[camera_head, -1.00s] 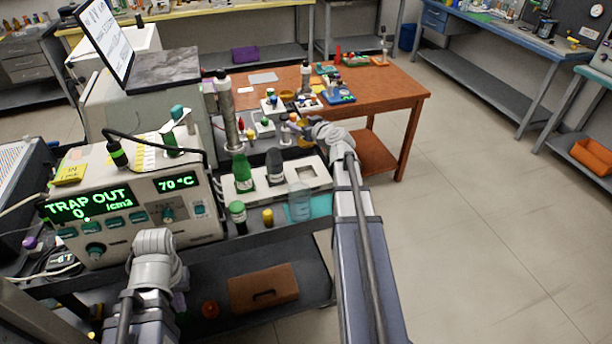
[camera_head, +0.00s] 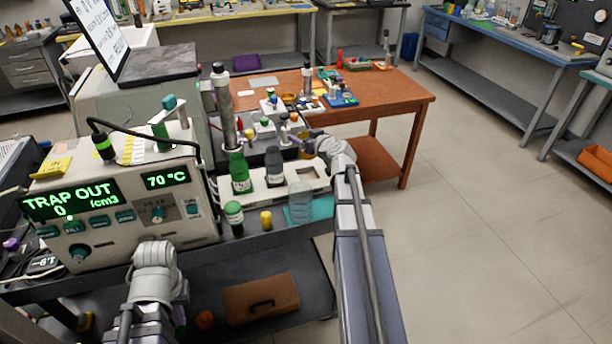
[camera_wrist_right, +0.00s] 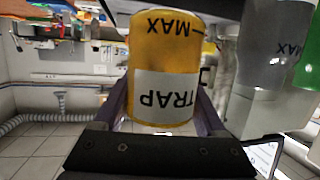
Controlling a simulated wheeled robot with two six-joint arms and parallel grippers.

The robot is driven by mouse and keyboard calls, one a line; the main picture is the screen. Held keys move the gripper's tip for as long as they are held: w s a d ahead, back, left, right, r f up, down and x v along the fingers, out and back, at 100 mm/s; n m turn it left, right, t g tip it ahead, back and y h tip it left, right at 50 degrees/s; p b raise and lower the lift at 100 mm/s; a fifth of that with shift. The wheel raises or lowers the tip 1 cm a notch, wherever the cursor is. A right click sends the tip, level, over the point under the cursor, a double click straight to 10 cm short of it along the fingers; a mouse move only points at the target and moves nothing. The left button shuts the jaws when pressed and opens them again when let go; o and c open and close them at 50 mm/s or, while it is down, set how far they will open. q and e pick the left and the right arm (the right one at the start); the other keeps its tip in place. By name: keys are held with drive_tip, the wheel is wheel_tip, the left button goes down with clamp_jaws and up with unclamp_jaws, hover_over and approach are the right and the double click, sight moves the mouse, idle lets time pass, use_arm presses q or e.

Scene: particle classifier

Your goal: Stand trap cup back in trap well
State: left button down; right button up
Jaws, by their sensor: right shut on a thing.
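The trap cup is an amber cylinder with a white TRAP label and a MAX mark, and it fills the middle of the right wrist view (camera_wrist_right: 164,62). My right gripper (camera_wrist_right: 165,90) is shut on it, one finger on each side. In the head view my right gripper (camera_head: 303,139) holds it near the far right end of the white bottle rack (camera_head: 262,193). This rack has an empty square opening at its right end; I cannot tell whether that is the trap well. My left gripper (camera_head: 181,300) is low in front of the machine, its fingers mostly hidden.
A green bottle (camera_head: 239,173) and a grey bottle (camera_head: 274,166) stand in the rack. The machine (camera_head: 120,215) reads TRAP OUT. Open floor lies to the right.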

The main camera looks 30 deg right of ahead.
drive_tip(key=shift+f+b, duration=4.75)
drive_tip(key=shift+f, duration=0.2)
drive_tip(key=shift+f, duration=0.1)
drive_tip(key=o, duration=1.3)
drive_tip(key=shift+o, duration=0.2)
drive_tip(key=shift+r, duration=0.3)
drive_tip(key=p+v, duration=0.2)
drive_tip(key=v, duration=0.5)
drive_tip(key=shift+s, duration=0.2)
